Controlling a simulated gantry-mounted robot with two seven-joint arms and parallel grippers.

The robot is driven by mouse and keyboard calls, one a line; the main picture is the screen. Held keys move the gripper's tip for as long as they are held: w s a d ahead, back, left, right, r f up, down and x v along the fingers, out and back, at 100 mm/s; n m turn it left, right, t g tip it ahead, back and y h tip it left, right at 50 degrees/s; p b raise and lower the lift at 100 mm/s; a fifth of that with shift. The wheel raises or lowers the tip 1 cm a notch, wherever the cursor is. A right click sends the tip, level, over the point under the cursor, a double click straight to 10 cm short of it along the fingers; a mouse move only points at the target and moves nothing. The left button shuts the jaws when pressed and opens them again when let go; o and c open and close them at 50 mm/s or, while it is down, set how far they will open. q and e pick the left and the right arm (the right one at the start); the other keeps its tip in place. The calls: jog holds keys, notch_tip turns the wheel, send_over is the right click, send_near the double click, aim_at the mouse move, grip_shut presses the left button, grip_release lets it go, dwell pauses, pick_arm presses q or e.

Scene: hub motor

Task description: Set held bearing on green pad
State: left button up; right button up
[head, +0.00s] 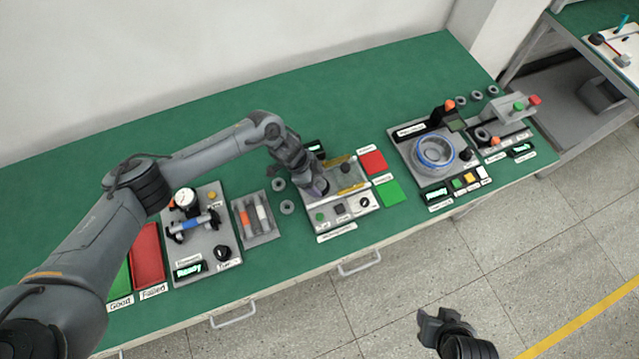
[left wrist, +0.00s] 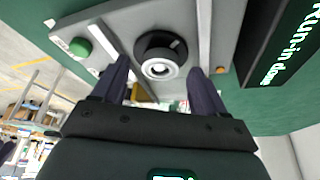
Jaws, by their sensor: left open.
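The green pad (head: 390,193) lies flat and bare on the table, right of the run-in station (head: 352,203), with a red pad (head: 373,162) behind it. My left gripper (head: 318,191) is over the left part of this station, apart from the green pad. In the left wrist view its two fingers (left wrist: 160,88) are open. A bearing (left wrist: 160,68), a pale ring, sits on a dark round seat between and beyond the fingertips; nothing is held. In the head view the gripper hides the bearing. My right gripper (head: 432,325) is low at the bottom, over the floor.
Two loose rings (head: 287,207) lie left of the station. A display (left wrist: 287,45) reads "Run-in done". A gauge fixture (head: 200,225) and a parts tray (head: 257,218) stand to the left. A station with a blue ring (head: 434,151) stands right of the pads.

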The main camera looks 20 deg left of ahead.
pick_arm(q)
jog(key=shift+d+f, duration=0.1)
jog(key=shift+f, duration=0.15)
jog(key=shift+c, duration=0.4)
jog(key=c, duration=1.2)
jog(key=shift+r, duration=0.1)
